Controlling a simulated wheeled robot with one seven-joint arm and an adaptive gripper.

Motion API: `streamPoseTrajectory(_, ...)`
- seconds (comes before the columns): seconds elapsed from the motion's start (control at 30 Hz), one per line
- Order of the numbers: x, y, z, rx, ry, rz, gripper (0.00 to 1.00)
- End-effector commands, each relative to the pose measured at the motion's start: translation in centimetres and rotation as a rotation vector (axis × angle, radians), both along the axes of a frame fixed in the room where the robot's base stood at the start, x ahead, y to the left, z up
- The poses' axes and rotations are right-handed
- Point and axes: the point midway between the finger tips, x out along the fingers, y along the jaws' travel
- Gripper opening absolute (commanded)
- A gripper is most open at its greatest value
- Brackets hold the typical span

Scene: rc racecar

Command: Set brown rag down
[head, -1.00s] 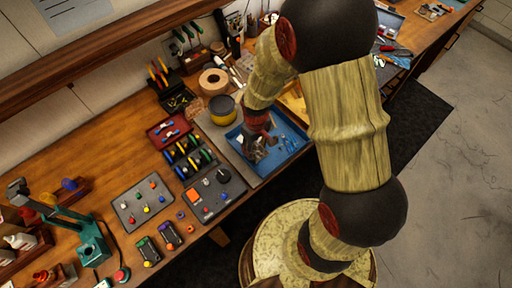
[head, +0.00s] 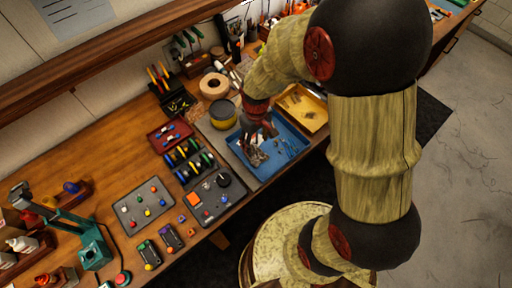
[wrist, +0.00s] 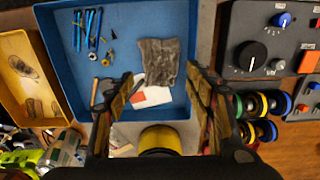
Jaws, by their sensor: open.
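The brown rag (wrist: 157,62) is a crumpled grey-brown cloth lying in the blue tray (wrist: 115,12). It covers part of a white and red piece (wrist: 150,97). In the head view, the rag (head: 256,155) lies in the left part of the blue tray (head: 268,176), below my gripper. My gripper (wrist: 158,88) is open, with a finger on either side and nothing held between them. In the head view, my gripper (head: 260,128) is above the tray, apart from the rag.
Blue tools (wrist: 88,28) lie in the tray. A yellow tray (head: 318,123) with small parts stands to its right. A yellow and dark round tin (head: 223,112), a tape roll (head: 214,85) and a control box with knobs (head: 212,200) are close by on the left.

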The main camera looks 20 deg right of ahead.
Motion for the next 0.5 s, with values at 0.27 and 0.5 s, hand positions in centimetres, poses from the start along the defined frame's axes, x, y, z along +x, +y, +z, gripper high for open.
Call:
streamPoseTrajectory(0.27,0.0,0.0,3.9,0.0,-0.001,0.0,0.54)
streamPoseTrajectory(0.5,-0.3,-0.1,8.1,0.002,-0.057,-0.031,0.54)
